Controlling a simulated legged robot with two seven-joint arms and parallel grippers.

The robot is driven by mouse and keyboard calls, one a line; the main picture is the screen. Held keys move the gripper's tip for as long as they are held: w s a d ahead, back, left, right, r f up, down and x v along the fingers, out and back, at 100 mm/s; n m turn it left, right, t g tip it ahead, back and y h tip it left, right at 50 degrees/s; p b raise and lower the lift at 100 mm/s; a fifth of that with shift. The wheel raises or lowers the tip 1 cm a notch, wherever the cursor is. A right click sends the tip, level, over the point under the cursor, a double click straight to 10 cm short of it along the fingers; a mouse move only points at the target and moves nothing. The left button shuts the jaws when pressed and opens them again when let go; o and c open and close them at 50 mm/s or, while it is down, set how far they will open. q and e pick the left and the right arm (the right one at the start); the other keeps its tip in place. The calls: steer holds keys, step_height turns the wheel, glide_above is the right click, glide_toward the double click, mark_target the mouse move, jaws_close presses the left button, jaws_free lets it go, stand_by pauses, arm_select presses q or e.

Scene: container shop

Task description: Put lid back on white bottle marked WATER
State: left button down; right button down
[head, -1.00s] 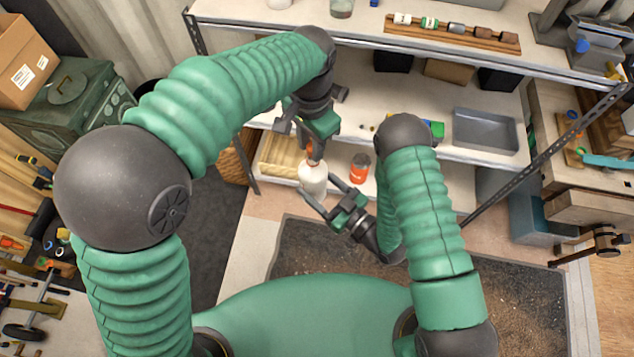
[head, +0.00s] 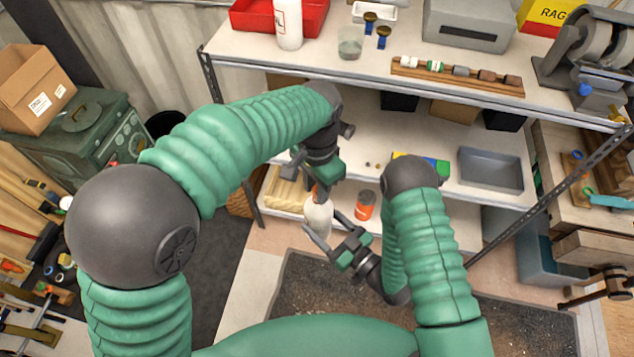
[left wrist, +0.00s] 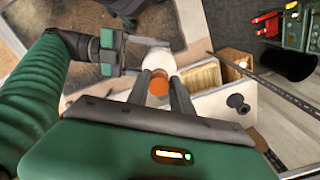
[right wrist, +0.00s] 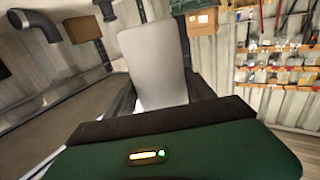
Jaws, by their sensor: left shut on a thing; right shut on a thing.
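A white bottle (head: 319,218) stands roughly upright in front of the lower shelf, clasped by my right gripper (head: 328,240). It fills the space between the right fingers in the right wrist view (right wrist: 155,65); no WATER marking is readable. My left gripper (head: 318,188) is above the bottle, pointing down. It is shut on an orange lid (left wrist: 158,84), which lies over the bottle's top in the left wrist view (left wrist: 160,58). I cannot tell whether the lid touches or sits on the neck.
An orange jar (head: 365,206) stands on the low shelf, close right of the bottle. A wooden crate (head: 287,188) is behind left. A grey tray (head: 490,170) is on the middle shelf. Another white bottle (head: 288,25) stands by a red bin (head: 250,18) on the top shelf.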

arm_select(q)
steer(key=shift+f, duration=0.6)
stand_by(0.5)
